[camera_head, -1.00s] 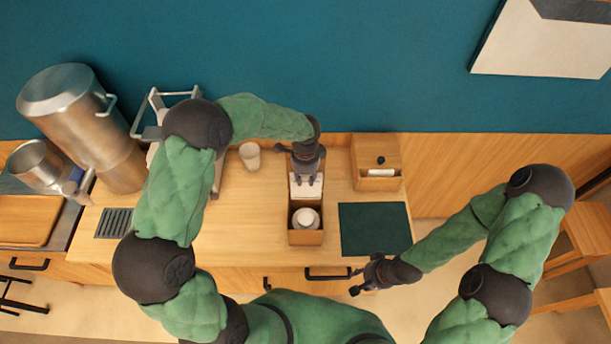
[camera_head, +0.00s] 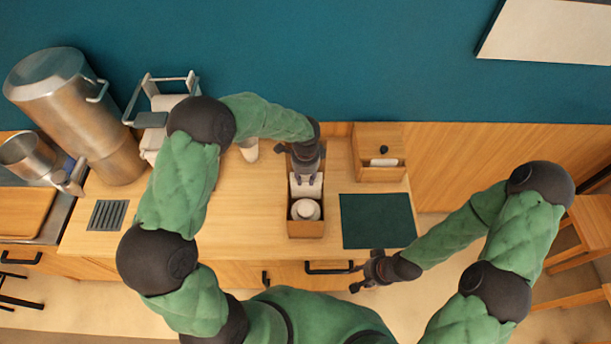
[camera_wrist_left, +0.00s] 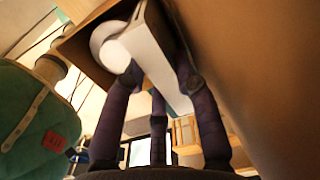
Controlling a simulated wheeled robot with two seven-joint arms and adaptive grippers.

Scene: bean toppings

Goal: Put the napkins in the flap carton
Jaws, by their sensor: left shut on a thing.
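The white napkins (camera_head: 306,188) are a flat-sided block held in my left gripper (camera_head: 306,177), whose fingers are shut on them. The napkins are at the rear part of a long, narrow brown open carton (camera_head: 306,231), which I take as the flap carton. In the left wrist view, the napkins (camera_wrist_left: 158,58) reach towards the carton's opening, beside a round white item (camera_wrist_left: 108,45). Whether they touch the carton's floor is hidden. The round white item sits in the carton's front part. My right gripper (camera_head: 357,279) is open and empty, in front of the counter edge.
A wooden box with a dark knob (camera_head: 380,158) stands at the back right. A dark green mat (camera_head: 377,221) lies right of the carton. A pale cup (camera_head: 249,150), a metal urn (camera_head: 75,110) and a drip grate (camera_head: 107,214) are left.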

